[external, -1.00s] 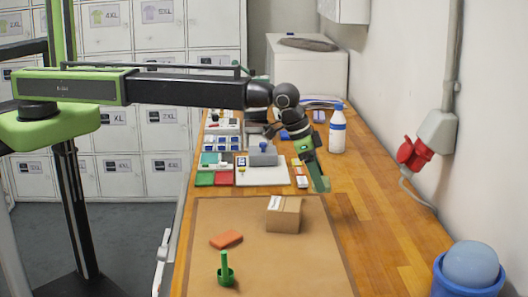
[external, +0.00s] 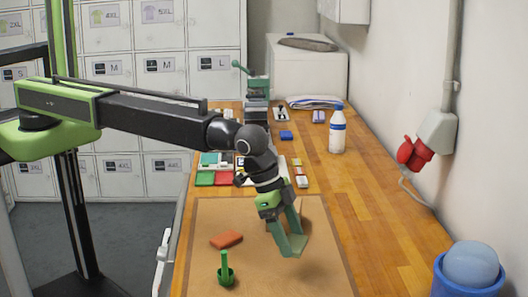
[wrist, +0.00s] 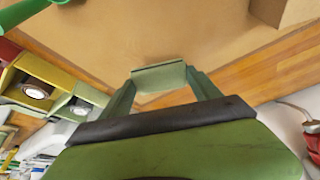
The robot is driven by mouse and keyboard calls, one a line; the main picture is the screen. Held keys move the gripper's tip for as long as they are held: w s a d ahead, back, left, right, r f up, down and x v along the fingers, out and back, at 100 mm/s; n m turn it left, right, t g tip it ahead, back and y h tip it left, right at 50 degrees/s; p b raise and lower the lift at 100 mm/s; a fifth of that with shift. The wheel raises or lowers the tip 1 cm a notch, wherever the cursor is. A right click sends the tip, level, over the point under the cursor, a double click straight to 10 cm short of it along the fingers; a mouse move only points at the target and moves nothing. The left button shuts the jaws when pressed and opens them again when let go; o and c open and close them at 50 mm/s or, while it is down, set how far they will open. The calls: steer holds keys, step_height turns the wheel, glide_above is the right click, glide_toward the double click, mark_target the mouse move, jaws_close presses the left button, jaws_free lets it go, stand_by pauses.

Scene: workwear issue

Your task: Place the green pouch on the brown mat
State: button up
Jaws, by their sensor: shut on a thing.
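The green pouch (external: 294,245) is held between the fingertips of my gripper (external: 287,232), which is shut on it. In the external view the pouch appears over the right part of the brown mat (external: 320,272); a gap beneath it is hard to judge. In the wrist view the pouch (wrist: 160,78) shows as a flat green piece between the fingers of my gripper (wrist: 162,85), with the mat (wrist: 190,35) beyond it.
A bottle (external: 337,130) stands further back.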

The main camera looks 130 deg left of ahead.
mark_target(295, 272)
steer(key=shift+f+b, duration=2.7)
steer(key=shift+f, duration=0.85)
steer(key=o, duration=1.4)
steer(key=shift+r, duration=0.1)
steer(key=shift+c, duration=0.2)
steer(key=shift+r, duration=0.1)
steer(key=shift+r+p, duration=0.25)
steer(key=shift+p, duration=0.2)
steer(key=p+v, duration=1.1)
steer(key=v, duration=0.1)
steer(key=s+d+m+g, duration=0.1)
steer(key=s+d, duration=0.4)
steer(key=s, duration=0.7)
steer(key=s+d+f+m+g+h, duration=0.1)
steer(key=s+d, duration=0.5)
steer(key=s, duration=0.7)
steer(key=s+d+f+m+g, duration=0.1)
steer(key=s+d, duration=0.5)
steer(key=s, duration=0.6)
steer(key=shift+s+m+g+h, duration=0.2)
steer(key=shift+m+g+h, duration=0.1)
steer(key=shift+m+g, duration=0.3)
steer(key=shift+f, duration=0.2)
